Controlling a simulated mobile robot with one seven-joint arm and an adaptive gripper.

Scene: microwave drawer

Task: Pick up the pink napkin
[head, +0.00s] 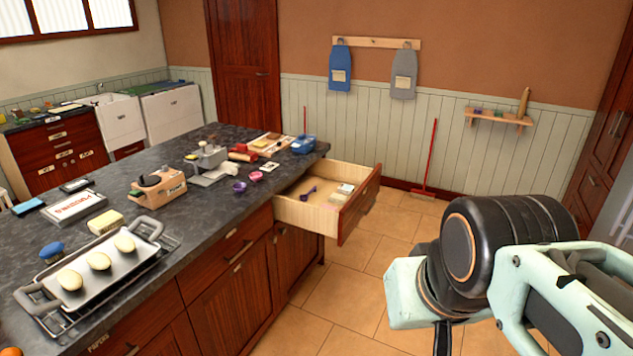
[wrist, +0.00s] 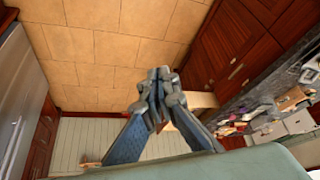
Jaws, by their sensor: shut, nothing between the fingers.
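My gripper (wrist: 160,78) is shut and empty in the wrist view, over the tiled floor. In the head view my arm is at the lower right, apart from the drawer, and the fingertips are not clearly seen.
A red broom (head: 428,160) leans on the back wall. The tiled floor (head: 345,275) right of the counter is clear.

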